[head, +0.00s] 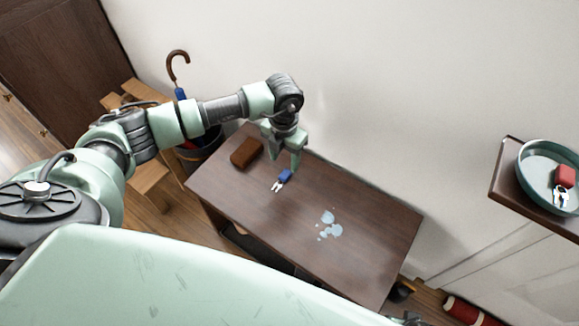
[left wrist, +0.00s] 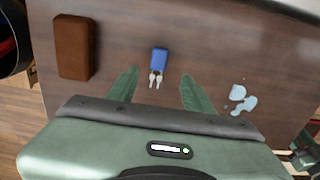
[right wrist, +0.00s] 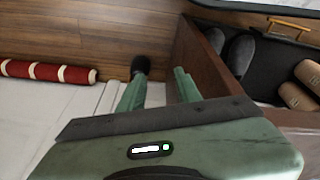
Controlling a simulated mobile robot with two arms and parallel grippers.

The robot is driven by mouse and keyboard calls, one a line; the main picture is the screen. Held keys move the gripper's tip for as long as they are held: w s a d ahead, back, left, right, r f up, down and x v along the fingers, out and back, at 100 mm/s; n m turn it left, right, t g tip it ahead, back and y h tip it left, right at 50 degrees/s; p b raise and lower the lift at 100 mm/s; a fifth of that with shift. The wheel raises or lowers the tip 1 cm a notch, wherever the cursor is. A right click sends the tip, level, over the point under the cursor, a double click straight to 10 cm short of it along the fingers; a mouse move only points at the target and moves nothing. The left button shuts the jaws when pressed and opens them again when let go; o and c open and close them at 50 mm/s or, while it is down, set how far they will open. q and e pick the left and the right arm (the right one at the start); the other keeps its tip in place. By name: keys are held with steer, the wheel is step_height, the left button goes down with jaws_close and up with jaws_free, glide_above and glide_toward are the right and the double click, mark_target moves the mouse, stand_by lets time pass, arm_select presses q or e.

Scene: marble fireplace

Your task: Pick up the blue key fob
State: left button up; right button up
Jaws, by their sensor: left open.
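The blue key fob (head: 285,175) lies on the dark wooden table (head: 345,260) with its silver keys (head: 277,186) pointing to the lower left. My left gripper (head: 284,163) is open and empty, pointing down above the fob. In the left wrist view, the blue fob (left wrist: 160,61) shows between the two spread fingertips, slightly past them, with its keys (left wrist: 155,79) toward the palm. I cannot tell the exact height left. My right gripper (right wrist: 159,76) is open and empty, low beside a brown wooden panel (right wrist: 198,50).
A brown block (head: 245,153) lies left of the fob, and a light-blue spill (head: 328,226) lies to the right. A teal tray (head: 540,150) with a red fob (head: 566,176) and keys stands on a shelf. An umbrella stand is behind the left arm. A red roll (right wrist: 48,71) lies on the floor.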

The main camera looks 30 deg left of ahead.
mark_target(283, 176)
arm_select(q)
steer(key=f, duration=0.2)
steer(key=f+b, duration=0.1)
steer(key=f, duration=0.3)
steer(key=shift+s+a+f, duration=0.15)
steer(key=shift+s+f, duration=0.1)
steer(key=shift+f, duration=0.5)
jaws_close()
arm_select(e)
steer(key=r, duration=0.5)
steer(key=shift+w, duration=0.3)
